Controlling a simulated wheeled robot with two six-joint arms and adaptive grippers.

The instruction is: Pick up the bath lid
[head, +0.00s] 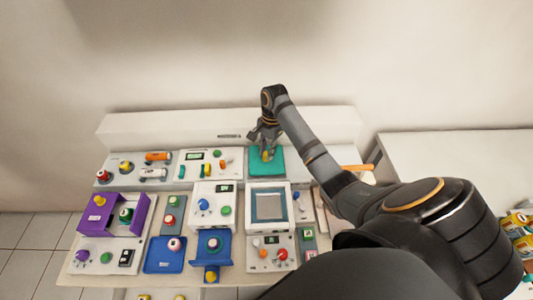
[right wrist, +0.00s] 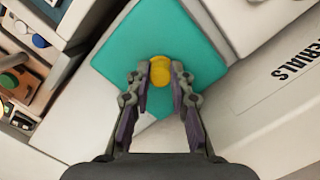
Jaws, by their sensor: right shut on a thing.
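The bath lid is a flat teal square (head: 278,163) at the back of the bench, right of centre. It fills the upper middle of the right wrist view (right wrist: 125,45). A round yellow knob (right wrist: 160,66) stands on it. My right gripper (head: 266,150) is above the lid, with its fingers closed on either side of the knob; it also shows in the right wrist view (right wrist: 160,78). I cannot tell whether the lid is resting or slightly raised. My left gripper is not in view.
A white device with a grey screen (head: 269,207) stands in front of the lid. A panel with orange and yellow pieces (head: 211,168) is to its left. A purple holder (head: 138,202) and blue trays (head: 165,262) crowd the front left. A white ledge (head: 160,123) runs behind.

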